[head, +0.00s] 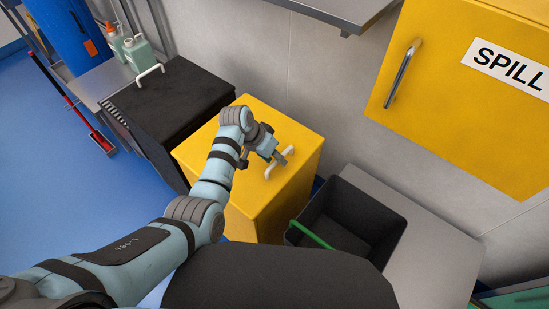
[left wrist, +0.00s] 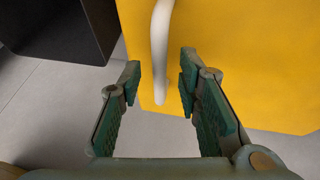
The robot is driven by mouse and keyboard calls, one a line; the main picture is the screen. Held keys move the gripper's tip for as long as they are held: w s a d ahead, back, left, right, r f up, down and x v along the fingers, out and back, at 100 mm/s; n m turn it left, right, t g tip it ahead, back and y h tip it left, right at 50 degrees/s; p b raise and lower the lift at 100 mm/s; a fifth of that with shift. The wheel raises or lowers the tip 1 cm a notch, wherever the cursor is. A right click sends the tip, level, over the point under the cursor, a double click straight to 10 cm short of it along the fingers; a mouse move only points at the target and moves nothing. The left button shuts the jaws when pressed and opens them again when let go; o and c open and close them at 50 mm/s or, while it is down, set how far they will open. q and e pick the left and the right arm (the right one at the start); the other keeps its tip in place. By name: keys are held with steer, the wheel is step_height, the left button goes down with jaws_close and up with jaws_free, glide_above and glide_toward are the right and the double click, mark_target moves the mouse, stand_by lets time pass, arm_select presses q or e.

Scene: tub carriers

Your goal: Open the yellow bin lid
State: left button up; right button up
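The yellow bin (head: 294,195) stands against the wall in the head view, and its flat lid (head: 290,130) looks shut. A white bar handle (head: 284,160) is on the lid. My left gripper (head: 274,158) is over the lid at the handle. In the left wrist view, the handle (left wrist: 160,45) reaches between the two green-padded fingers of my left gripper (left wrist: 160,82). The fingers are open, with a gap on both sides of the handle. My right gripper is not in view.
A black bin (head: 170,95) with a white handle stands to the left. A dark open tub (head: 350,215) with a green handle is to the right, beside a grey surface (head: 440,250). A yellow SPILL cabinet (head: 450,110) and a grey shelf (head: 330,12) hang above.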

arm_select(q)
jaws_close()
steer(key=shift+r, duration=0.1)
